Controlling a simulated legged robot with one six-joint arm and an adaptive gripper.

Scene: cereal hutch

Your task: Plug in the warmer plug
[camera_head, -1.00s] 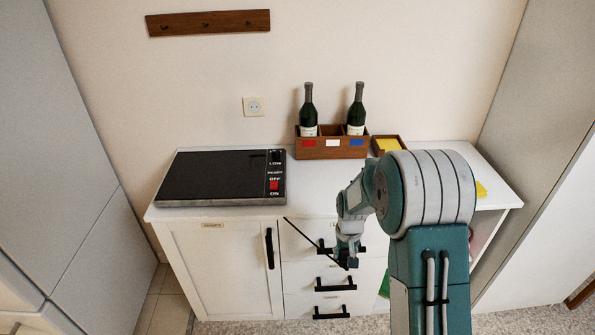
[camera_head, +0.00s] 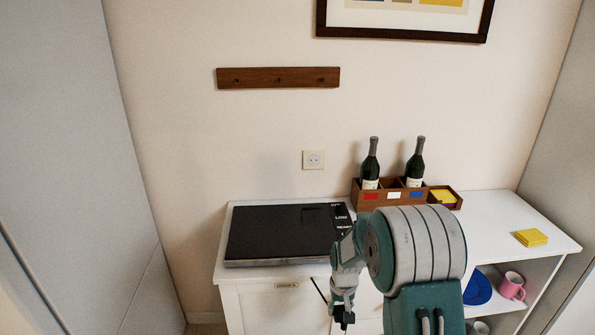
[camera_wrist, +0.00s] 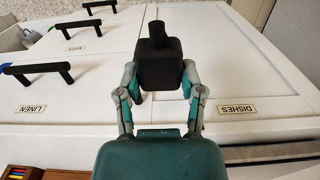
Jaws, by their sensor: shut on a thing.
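The black warmer plug (camera_wrist: 157,62) is held between the fingers of my gripper (camera_wrist: 158,80) in the wrist view, its narrow end pointing away from the palm. In the head view my gripper (camera_head: 343,312) hangs in front of the cabinet, below the countertop edge. A thin black cord (camera_head: 319,290) runs from the counter edge down toward it. The flat black warmer (camera_head: 280,233) lies on the left of the countertop; my arm hides part of its right side. The pale wall socket (camera_head: 313,159) is on the wall above and behind the warmer, with nothing in it.
A wooden caddy (camera_head: 394,195) with two bottles stands at the back of the white countertop (camera_head: 493,211). Yellow pads (camera_head: 531,237) lie at right. A pink mug (camera_head: 512,285) sits on the shelf below. Drawer handles (camera_wrist: 38,70) show in the wrist view. Tall grey panels flank both sides.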

